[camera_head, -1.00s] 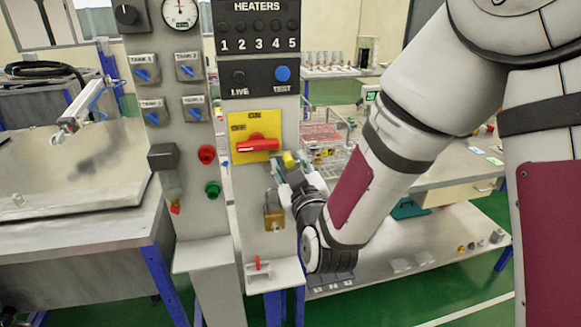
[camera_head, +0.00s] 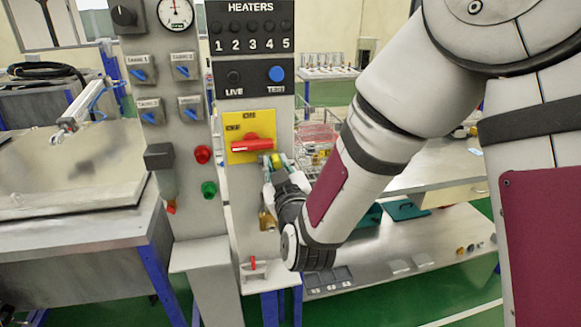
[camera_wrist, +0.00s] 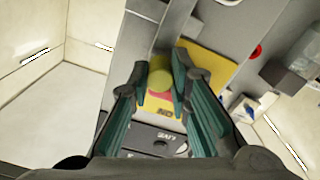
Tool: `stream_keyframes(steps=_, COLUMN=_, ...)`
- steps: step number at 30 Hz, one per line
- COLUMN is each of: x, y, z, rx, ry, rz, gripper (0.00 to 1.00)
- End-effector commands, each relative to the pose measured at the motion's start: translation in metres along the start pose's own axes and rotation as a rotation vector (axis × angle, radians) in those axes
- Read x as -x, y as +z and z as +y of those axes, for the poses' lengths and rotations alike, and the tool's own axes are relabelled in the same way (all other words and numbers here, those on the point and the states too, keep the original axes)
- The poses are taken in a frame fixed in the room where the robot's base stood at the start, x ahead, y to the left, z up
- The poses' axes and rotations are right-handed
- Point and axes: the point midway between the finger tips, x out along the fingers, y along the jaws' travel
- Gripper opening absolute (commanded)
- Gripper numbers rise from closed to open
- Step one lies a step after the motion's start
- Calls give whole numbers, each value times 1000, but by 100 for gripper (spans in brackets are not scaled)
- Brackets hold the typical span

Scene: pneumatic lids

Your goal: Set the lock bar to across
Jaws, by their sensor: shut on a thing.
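A yellow plate (camera_head: 235,157) is on the grey panel, with a red bar handle (camera_head: 252,145) lying nearly level across it. I cannot tell for sure which part is the lock bar. My gripper (camera_head: 273,163) is at the lower right of the red bar, close to the plate. It is shut on a round yellow-green piece (camera_head: 277,160), which also shows between the fingertips in the wrist view (camera_wrist: 160,76). The wrist view shows part of the red bar behind the fingers (camera_wrist: 160,96). Whether the yellow-green piece is joined to the panel is hidden.
A brass-coloured block (camera_head: 267,221) hangs below, partly behind my gripper. A small shelf with a red peg (camera_head: 253,263) is lower down. Red (camera_head: 202,154) and green (camera_head: 209,189) buttons are left of the plate. A bench (camera_head: 430,183) stands to the right.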

Motion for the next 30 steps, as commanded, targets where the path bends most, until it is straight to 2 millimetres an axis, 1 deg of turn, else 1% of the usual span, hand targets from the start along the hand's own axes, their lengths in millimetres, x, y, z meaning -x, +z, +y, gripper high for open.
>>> stream_keyframes(steps=1, x=-3, y=-4, z=-8, rx=-2, ry=-3, rz=5, gripper=0)
stream_keyframes(steps=4, x=-5, y=-7, z=-16, rx=-3, ry=-1, rz=4, gripper=0)
stream_keyframes(steps=13, x=-5, y=-9, z=-19, rx=-3, ry=-5, rz=5, gripper=0)
stream_keyframes(steps=14, x=-5, y=-9, z=-19, rx=-3, ry=-5, rz=5, gripper=23)
stream_keyframes(steps=15, x=-4, y=-10, z=-19, rx=-3, ry=-6, rz=6, gripper=32)
stream_keyframes(steps=16, x=-4, y=-9, z=-19, rx=-3, ry=-6, rz=5, gripper=38)
stream_keyframes(steps=25, x=-4, y=-8, z=-17, rx=-2, ry=-2, rz=2, gripper=38)
stream_keyframes(steps=28, x=-4, y=-13, z=-15, rx=-2, ry=-1, rz=3, gripper=38)
stream_keyframes(steps=30, x=-5, y=-19, z=-12, rx=-2, ry=0, rz=5, gripper=38)
